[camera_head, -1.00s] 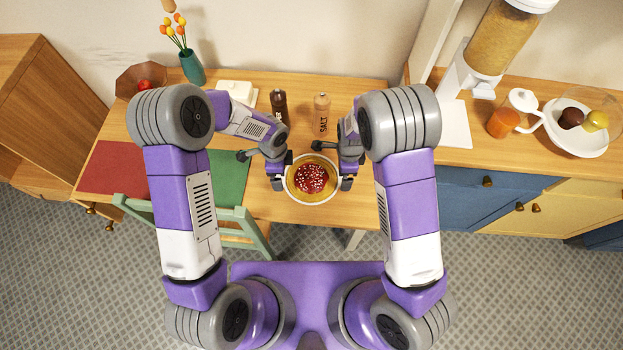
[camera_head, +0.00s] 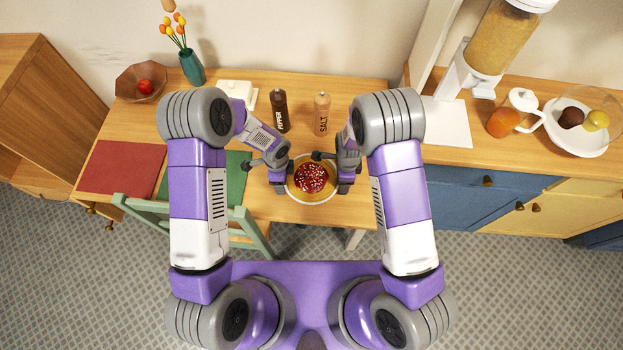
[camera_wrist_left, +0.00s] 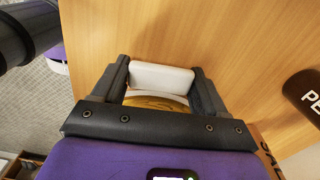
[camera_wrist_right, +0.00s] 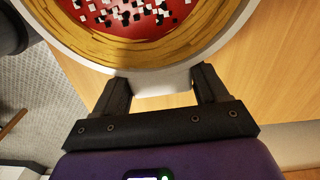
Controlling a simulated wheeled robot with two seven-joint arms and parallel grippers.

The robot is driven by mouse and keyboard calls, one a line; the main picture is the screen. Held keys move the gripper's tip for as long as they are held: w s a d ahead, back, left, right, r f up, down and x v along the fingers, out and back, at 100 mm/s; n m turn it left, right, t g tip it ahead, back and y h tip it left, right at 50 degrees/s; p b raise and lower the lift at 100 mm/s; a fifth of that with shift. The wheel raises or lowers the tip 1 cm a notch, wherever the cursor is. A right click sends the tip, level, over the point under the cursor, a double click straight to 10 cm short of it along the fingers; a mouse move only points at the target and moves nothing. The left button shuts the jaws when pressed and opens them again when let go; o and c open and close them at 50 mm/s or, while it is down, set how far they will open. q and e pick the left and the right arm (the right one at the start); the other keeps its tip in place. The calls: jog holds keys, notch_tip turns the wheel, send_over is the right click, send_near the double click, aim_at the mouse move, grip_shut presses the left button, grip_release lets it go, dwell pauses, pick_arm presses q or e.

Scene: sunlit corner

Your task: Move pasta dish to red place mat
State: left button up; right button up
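The pasta dish is a round pale bowl (camera_head: 331,196) with yellow pasta and red sauce, near the table's front edge. My left gripper (camera_head: 279,182) is at its left side and my right gripper (camera_head: 345,183) at its right. In the left wrist view, the fingers bracket a white handle (camera_wrist_left: 162,76) with no clear gap. In the right wrist view, the fingers likewise bracket the near handle (camera_wrist_right: 160,80). I cannot tell whether the dish touches the table. The red place mat (camera_head: 118,167) lies flat and empty at the left end of the table.
A green mat (camera_head: 237,172) lies between the red mat and the dish. A green chair (camera_head: 160,207) stands at the front edge. Pepper (camera_head: 279,110) and salt (camera_head: 321,115) mills, a butter dish (camera_head: 236,93) and a fruit bowl (camera_head: 140,84) stand behind.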

pick_arm(q)
grip_shut()
pick_arm(e)
grip_shut()
pick_arm(q)
jog(key=shift+r, duration=0.2)
pick_arm(e)
jog(key=shift+r, duration=0.2)
